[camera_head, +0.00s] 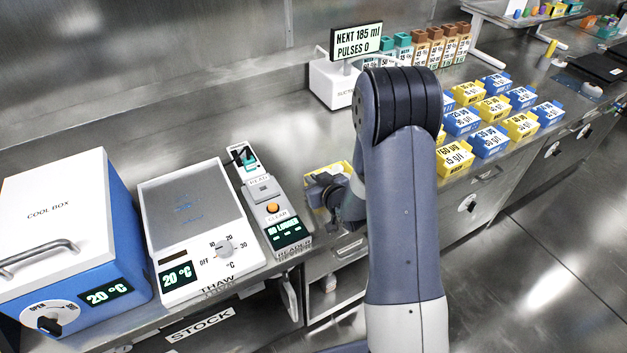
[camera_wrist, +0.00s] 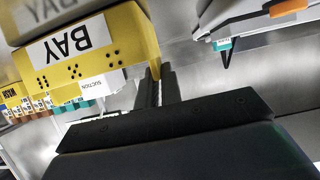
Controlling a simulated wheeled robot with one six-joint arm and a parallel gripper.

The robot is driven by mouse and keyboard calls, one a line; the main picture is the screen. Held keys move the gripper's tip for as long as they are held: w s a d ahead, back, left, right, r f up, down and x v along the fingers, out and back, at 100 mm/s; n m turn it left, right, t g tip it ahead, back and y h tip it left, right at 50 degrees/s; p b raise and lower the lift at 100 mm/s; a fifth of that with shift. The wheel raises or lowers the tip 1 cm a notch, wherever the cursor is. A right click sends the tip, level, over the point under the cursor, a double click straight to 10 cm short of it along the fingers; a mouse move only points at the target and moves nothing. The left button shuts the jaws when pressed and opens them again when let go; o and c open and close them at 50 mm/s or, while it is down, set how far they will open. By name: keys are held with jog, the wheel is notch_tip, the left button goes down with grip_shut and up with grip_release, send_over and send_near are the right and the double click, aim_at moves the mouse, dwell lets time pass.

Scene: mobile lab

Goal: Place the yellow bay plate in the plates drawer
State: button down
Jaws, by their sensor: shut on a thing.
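The yellow bay plate (camera_wrist: 120,42) fills the upper left of the wrist view, with its white BAY label upside down. My gripper (camera_wrist: 162,80) is shut on its edge. In the head view, my gripper (camera_head: 345,200) is partly behind my arm, and a bit of the yellow plate (camera_head: 341,168) shows beside it, just right of the reader. It is near the counter's front edge; I cannot tell whether it touches the counter. An open compartment (camera_head: 332,306) shows below the counter there, partly hidden by my arm. I cannot read which drawer is the plates drawer.
The reader (camera_head: 266,195), thaw unit (camera_head: 195,215) and cool box (camera_head: 75,225) stand left of my gripper. A display unit (camera_head: 335,80) and a row of coloured bottles stand behind. Several yellow and blue blocks (camera_head: 491,140) cover the counter at right. The STOCK label (camera_head: 200,325) is below.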

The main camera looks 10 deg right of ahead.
jog(key=shift+f, duration=0.15)
jog(key=c, duration=1.6)
grip_release()
